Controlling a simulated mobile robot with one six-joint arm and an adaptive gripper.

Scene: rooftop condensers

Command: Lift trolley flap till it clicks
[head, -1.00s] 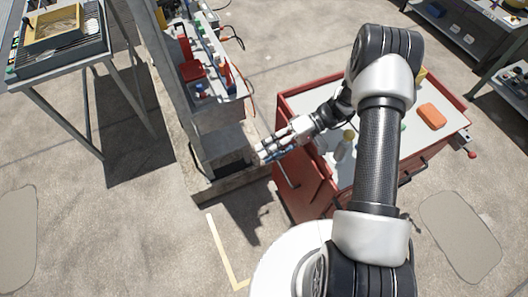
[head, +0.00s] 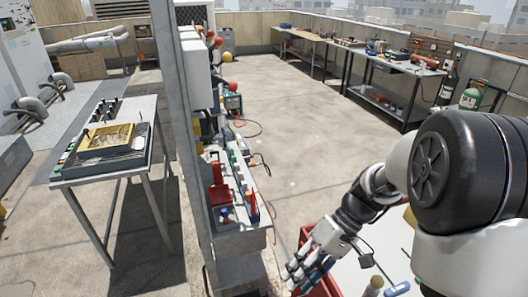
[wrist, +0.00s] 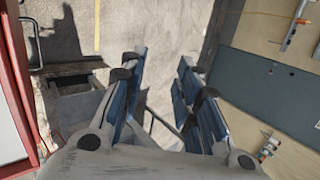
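The red trolley (head: 327,286) with a pale top shows at the bottom of the head view, partly hidden by my arm and cut off by the frame. My gripper (head: 306,276) is over its left end, fingers pointing down and left. In the wrist view my gripper (wrist: 158,78) is open, with an empty gap between the blue-padded fingers. A red edge (wrist: 14,75) beside a white surface runs along the left of that view, apart from the fingers. A thin metal bar (wrist: 36,40) is beside it. I cannot make out the flap clearly.
A narrow shelf with red tools (head: 220,195) stands close left of my gripper. A metal table (head: 75,178) with a yellow tray (head: 105,137) is farther left. A bottle (head: 375,282) and a blue item (head: 397,289) lie on the trolley top. Open floor lies beyond.

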